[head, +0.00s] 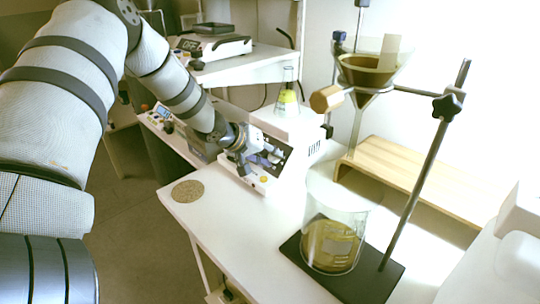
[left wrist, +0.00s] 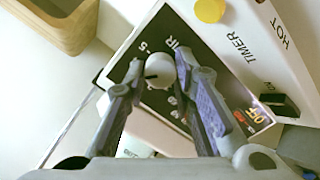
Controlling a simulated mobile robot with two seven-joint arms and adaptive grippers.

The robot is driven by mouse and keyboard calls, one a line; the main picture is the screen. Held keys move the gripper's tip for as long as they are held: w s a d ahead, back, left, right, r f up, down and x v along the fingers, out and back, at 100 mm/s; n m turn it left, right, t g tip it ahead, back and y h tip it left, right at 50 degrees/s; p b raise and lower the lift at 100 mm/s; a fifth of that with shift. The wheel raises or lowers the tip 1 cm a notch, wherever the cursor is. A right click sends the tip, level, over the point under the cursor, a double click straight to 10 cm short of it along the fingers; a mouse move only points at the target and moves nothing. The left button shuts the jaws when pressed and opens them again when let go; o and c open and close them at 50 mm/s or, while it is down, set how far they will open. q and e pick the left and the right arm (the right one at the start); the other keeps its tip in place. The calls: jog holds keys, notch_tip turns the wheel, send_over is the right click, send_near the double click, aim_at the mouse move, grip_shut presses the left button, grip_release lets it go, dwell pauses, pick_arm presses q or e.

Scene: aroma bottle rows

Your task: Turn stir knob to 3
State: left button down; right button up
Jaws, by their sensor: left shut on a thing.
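The white hot-plate stirrer (head: 312,142) stands on the white table in the head view, with a flask of yellow liquid (head: 288,98) on its top. Its front panel faces my left gripper (head: 262,158). My left gripper (left wrist: 158,80) is shut on the knob, one finger on each side. My right gripper is not visible.
A beaker of yellowish liquid (head: 333,243) stands on a black stand base (head: 366,285) to the right, with a rod and funnel (head: 372,72) above. A round cork mat (head: 188,191) lies left of the stirrer. A yellow button (left wrist: 209,10) and "TIMER" lettering are near the knob.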

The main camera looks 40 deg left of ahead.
pick_arm(q)
jog(key=shift+n, duration=1.5)
jog(key=c, duration=1.3)
grip_release()
jog(key=shift+c, duration=0.2)
jog(key=shift+s+a+r, duration=0.1)
jog(key=shift+s+r, duration=0.15)
jog(key=shift+r, duration=0.05)
jog(key=v, duration=1.1)
jog(key=shift+s, duration=0.15)
